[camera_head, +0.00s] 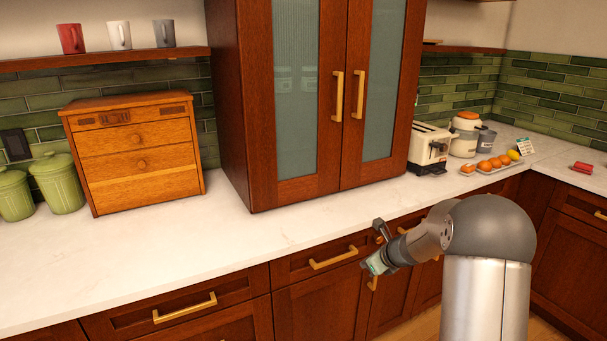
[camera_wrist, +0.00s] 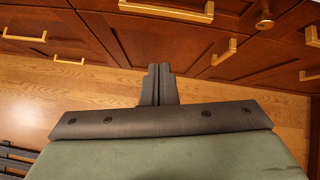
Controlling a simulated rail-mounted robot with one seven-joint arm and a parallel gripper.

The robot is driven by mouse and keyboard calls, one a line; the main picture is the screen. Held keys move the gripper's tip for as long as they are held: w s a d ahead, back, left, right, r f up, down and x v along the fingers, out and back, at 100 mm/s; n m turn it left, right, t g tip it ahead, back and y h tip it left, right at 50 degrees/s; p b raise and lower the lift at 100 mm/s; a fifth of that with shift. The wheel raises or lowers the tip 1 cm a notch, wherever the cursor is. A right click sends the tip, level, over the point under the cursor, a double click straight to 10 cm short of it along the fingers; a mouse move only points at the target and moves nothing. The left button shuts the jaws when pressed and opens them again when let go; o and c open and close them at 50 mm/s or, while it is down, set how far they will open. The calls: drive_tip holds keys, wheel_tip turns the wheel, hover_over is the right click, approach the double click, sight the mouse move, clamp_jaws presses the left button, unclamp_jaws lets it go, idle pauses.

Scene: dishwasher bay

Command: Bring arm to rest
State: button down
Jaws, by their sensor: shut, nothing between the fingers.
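My gripper (camera_wrist: 158,84) shows at the middle of the wrist view, its two dark fingers together with nothing between them. Beyond the fingertips are the red-brown cabinet fronts, with wooden floor on either side of the fingers. In the head view my arm rises at the lower right and bends left, its end in front of the lower cabinets, below the counter edge. The fingers are too small there to make out clearly.
The white counter (camera_head: 250,238) is clear along its front. Drawers with gold handles (camera_head: 333,258) stand close behind my arm's end. A tall glass-door cabinet (camera_head: 255,110), a wooden drawer box (camera_head: 140,163), a toaster (camera_head: 428,148) and a fruit tray (camera_head: 497,167) stand on the counter.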

drive_tip(key=s+a+r+n+g, duration=0.25)
drive_tip(key=s+a+n, duration=0.2)
drive_tip(key=s, duration=0.25)
drive_tip(key=s+a+r+n+g, duration=0.1)
drive_tip(key=s+a+r+n, duration=0.25)
drive_tip(key=s+n, duration=0.3)
drive_tip(key=s+a+r+n+g, duration=0.1)
drive_tip(key=s+a+r+n, duration=0.1)
drive_tip(key=s+a+n, duration=0.4)
drive_tip(key=s+d+n+g+h, duration=0.1)
drive_tip(key=s+n+h, duration=0.1)
drive_tip(key=s+n, duration=0.4)
drive_tip(key=s+d+n+g+h, duration=0.1)
drive_tip(key=s+n, duration=0.5)
drive_tip(key=s, duration=0.9)
drive_tip(key=shift+d+f+g+h, duration=0.15)
drive_tip(key=shift+d+g+h, duration=0.25)
drive_tip(key=shift+d, duration=0.4)
drive_tip(key=c, duration=2.1)
unclamp_jaws()
drive_tip(key=shift+c, duration=0.2)
